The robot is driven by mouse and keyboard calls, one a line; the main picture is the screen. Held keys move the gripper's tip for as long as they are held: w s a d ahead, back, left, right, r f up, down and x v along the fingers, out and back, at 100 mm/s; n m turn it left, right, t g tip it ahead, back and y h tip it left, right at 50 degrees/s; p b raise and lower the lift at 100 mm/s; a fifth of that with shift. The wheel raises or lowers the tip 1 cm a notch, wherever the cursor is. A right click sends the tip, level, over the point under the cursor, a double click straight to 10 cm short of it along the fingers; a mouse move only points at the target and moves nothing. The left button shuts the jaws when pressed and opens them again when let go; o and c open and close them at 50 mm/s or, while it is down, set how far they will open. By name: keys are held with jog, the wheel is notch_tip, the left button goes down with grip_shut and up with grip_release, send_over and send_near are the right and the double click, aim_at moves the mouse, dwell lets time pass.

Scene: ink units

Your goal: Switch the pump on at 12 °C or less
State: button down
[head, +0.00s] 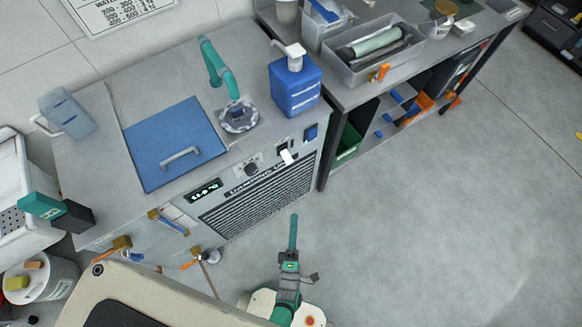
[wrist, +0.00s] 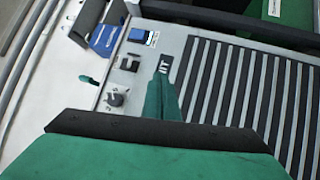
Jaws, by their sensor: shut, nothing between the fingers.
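The dampening unit (head: 268,200) is a grey cabinet with a lettered, louvred front. Its dark display (head: 204,191) shows a small reading in °C that looks like 11.4, though the digits are hard to read. Right of it are a dark round knob (head: 251,169), a dark switch with a white piece (head: 287,156) and a blue part (head: 311,132). I cannot tell which is the pump's. My green gripper (head: 294,217) is shut and empty, in front of the unit's right side. In the wrist view its fingertips (wrist: 162,72) cover part of the panel beside the knob (wrist: 116,98).
On the unit's top are a blue lid (head: 170,125) with a handle, a green spout and a blue bottle (head: 294,82). A bench (head: 350,97) with grey trays stands to the right. Buckets stand at the lower left. The floor (head: 440,220) on the right is clear.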

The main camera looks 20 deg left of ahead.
aim_at(287, 157)
jog(key=w+a+f+n+y, duration=0.35)
jog(key=w+n+y, duration=0.3)
jog(key=n, duration=0.45)
jog(key=w+d+r+n+g+y, duration=0.2)
jog(key=n+y, duration=0.6)
jog(key=n, duration=0.6)
jog(key=shift+w+r+g, duration=0.8)
jog(key=shift+w+g, duration=0.4)
jog(key=shift+w, duration=0.1)
jog(key=shift+w+a, duration=0.1)
jog(key=shift+a, duration=0.1)
jog(key=w+a+r, duration=0.3)
jog(key=a+r, duration=0.1)
jog(key=r, duration=0.5)
jog(key=shift+w+a+r, duration=0.25)
jog(key=shift+a+r, duration=0.05)
jog(key=shift+r, duration=0.05)
jog(key=shift+w, duration=0.1)
